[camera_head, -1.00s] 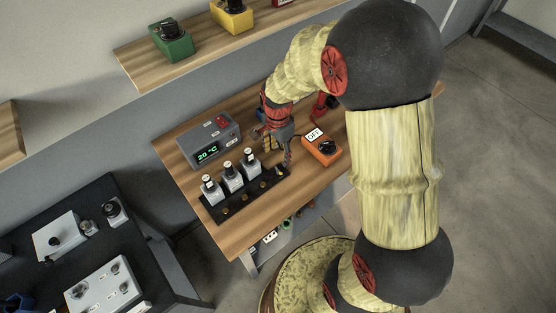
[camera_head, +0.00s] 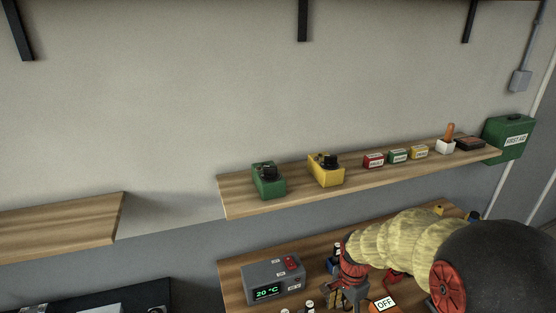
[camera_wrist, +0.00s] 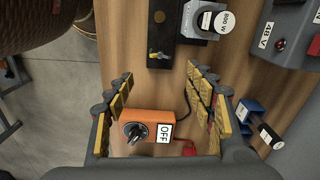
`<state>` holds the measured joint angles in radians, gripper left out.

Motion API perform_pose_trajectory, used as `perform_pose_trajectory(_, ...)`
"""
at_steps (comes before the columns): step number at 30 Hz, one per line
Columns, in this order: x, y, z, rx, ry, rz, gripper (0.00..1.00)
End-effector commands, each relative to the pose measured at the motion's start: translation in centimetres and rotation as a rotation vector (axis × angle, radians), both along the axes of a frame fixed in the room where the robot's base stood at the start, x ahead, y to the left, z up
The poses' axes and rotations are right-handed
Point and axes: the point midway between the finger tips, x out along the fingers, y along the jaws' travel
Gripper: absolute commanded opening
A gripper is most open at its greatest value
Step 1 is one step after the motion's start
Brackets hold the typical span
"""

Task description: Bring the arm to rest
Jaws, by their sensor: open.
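My gripper (camera_wrist: 162,108) is open in the wrist view, with its yellow-padded fingers spread wide and nothing held between them. An orange switch box (camera_wrist: 147,132) with a black knob and an OFF label lies on the table below, framed between the fingers. In the head view my gripper (camera_head: 347,297) is at the bottom edge, partly cut off, above the wooden table (camera_head: 235,285). The orange box (camera_head: 383,304) is just to its right, mostly out of frame. My arm reaches in from the lower right.
A grey box reading 20 °C (camera_head: 272,282) stands left of my gripper. A wall shelf (camera_head: 240,206) above holds a green box (camera_head: 268,181), a yellow box (camera_head: 326,172) and several small items. A black rack (camera_wrist: 160,55) lies beside the orange box in the wrist view.

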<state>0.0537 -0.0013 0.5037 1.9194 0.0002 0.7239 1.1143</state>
Motion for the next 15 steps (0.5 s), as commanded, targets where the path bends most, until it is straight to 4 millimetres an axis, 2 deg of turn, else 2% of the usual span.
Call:
perform_pose_trajectory(5, -3.0, 0.2, -0.5, 0.013, 0.062, 0.274, 0.55)
perform_pose_trajectory(8, -4.7, 0.3, 1.0, 0.02, 0.063, 0.438, 0.55)
perform_pose_trajectory(15, -9.3, 0.9, 6.3, -0.006, -0.018, 0.832, 0.55)
